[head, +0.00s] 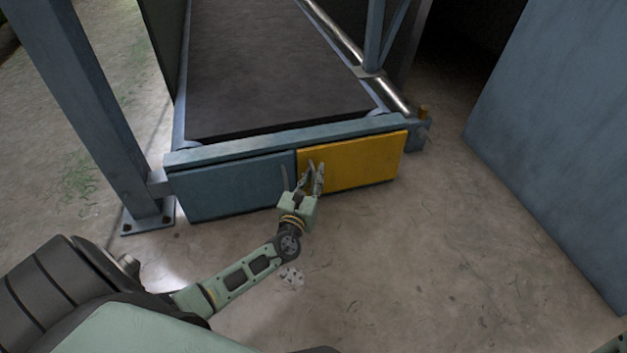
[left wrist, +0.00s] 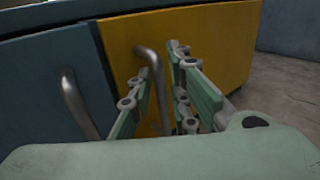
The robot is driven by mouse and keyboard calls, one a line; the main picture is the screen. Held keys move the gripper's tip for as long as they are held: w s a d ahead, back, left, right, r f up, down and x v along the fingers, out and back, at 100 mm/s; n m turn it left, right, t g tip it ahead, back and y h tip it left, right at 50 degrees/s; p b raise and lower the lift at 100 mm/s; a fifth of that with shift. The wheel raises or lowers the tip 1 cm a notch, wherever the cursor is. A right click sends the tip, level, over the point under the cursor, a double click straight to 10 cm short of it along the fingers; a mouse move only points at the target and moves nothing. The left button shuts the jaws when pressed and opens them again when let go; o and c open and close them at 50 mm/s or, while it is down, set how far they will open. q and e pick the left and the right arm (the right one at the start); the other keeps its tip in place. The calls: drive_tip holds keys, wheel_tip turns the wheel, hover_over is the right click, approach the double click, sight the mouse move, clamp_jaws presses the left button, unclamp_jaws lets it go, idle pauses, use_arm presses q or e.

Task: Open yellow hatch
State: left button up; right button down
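The yellow hatch (head: 362,162) is a flat panel on the front of a low blue frame, and it looks closed. In the left wrist view the yellow hatch (left wrist: 225,45) carries a curved metal handle (left wrist: 158,88) near its left edge. My left gripper (head: 309,178) is in front of that edge. In the left wrist view my left gripper (left wrist: 163,68) has its fingers apart, with the handle showing between them, partly behind the left finger. I cannot tell whether they touch it.
A blue hatch (head: 232,185) with its own metal handle (left wrist: 78,104) is just left of the yellow one. A dark belt (head: 275,70) lies above. A blue post (head: 95,110) stands left and a large blue panel (head: 560,140) right. The concrete floor (head: 450,270) in front is clear.

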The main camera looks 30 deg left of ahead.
use_arm(q)
drive_tip(key=shift+c, duration=0.3)
clamp_jaws()
idle(0.3)
